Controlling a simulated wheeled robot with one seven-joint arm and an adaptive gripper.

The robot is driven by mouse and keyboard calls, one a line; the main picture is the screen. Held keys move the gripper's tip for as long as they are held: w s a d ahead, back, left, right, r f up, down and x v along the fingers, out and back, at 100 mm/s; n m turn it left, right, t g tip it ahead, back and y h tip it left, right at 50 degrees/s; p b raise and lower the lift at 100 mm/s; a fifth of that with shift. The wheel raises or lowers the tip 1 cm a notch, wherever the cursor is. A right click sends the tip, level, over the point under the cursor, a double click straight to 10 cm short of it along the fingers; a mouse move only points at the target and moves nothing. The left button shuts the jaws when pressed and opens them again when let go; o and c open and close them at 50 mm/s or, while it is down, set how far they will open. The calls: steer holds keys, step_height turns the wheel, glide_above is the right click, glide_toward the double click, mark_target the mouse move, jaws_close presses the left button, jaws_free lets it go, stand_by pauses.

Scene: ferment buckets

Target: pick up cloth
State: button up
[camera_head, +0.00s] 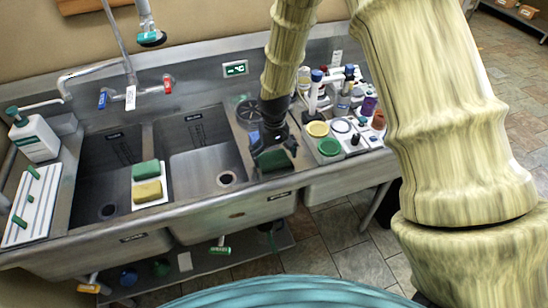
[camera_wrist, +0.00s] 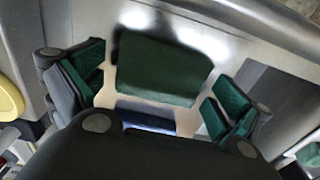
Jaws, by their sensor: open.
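A dark green folded piece, which looks like the cloth (camera_wrist: 162,68), lies between my two fingers in the wrist view. In the head view the cloth (camera_head: 273,161) shows as a dark green patch on the steel counter's front part, right of the sinks. My gripper (camera_wrist: 158,92) is open, with one green-padded finger on either side of the cloth and a gap to each. In the head view my gripper (camera_head: 272,143) is low over the cloth and partly hides it. I cannot tell how high the fingertips are above the counter.
Two sink basins (camera_head: 205,165) lie to the left, with a green and a yellow sponge (camera_head: 147,191) on a white strip between them. Several small coloured jars (camera_head: 328,147) crowd the counter to the right. A round dark drain (camera_head: 249,110) is behind my gripper.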

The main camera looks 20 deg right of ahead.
steer(key=shift+f, duration=0.3)
steer(key=c, duration=0.6)
steer(key=shift+c, duration=0.2)
steer(key=shift+r, duration=0.15)
steer(key=shift+w+r+b, duration=0.1)
steer(key=shift+r+b, duration=0.85)
steer(key=shift+r, duration=0.35)
steer(key=shift+s+r, duration=0.25)
steer(key=s+d+r+b, duration=0.1)
steer(key=s+d+b, duration=0.2)
steer(key=s, duration=1.2)
steer(key=shift+s+r+b, duration=0.2)
steer(key=shift+r+b, duration=0.1)
steer(key=shift+b, duration=0.8)
